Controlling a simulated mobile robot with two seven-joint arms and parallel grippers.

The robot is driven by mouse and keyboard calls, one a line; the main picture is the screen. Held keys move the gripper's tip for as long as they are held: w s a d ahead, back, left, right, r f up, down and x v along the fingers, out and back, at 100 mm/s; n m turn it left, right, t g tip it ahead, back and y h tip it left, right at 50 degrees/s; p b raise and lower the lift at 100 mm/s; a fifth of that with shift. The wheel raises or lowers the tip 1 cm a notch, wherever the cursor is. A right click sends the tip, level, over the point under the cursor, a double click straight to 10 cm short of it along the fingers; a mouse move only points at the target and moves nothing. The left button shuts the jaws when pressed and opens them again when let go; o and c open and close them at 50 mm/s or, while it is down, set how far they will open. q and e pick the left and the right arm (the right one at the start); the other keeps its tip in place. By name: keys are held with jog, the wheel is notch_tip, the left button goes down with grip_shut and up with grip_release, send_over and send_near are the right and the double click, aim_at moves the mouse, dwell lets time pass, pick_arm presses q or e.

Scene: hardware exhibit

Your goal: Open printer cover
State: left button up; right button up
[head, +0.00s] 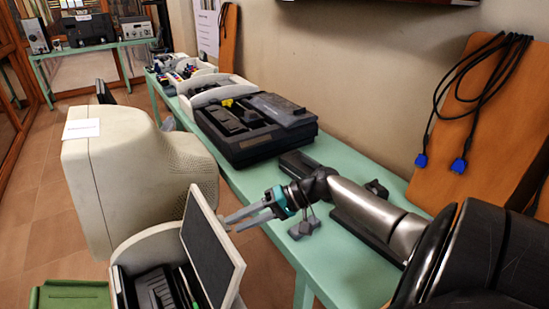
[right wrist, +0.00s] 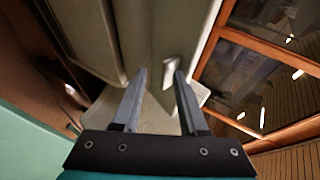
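A pale printer (head: 150,243) stands at the lower left of the head view, with dark parts inside. Its cover, a dark panel with a pale rim (head: 213,250), stands raised and tilted, so the inside shows. My right gripper (head: 232,222) comes in from the right, with its fingertips close to the cover's upper right edge. I cannot tell whether they touch it. In the right wrist view the two fingers (right wrist: 160,72) are apart with nothing clearly held between them. A pale surface with a small light tab (right wrist: 171,72) lies beyond them. My left gripper is not in view.
A large beige monitor (head: 125,175) stands behind the printer. A long green table (head: 345,275) runs along the wall, bearing a black machine (head: 255,145) and dark loose parts. Black cables with blue plugs (head: 480,85) hang on an orange board. Floor shows at left.

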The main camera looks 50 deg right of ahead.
jog(key=r+p+v, duration=0.1)
jog(key=v, duration=1.1)
jog(key=shift+w, duration=0.15)
jog(key=shift+a, duration=0.1)
jog(key=shift+f, duration=0.1)
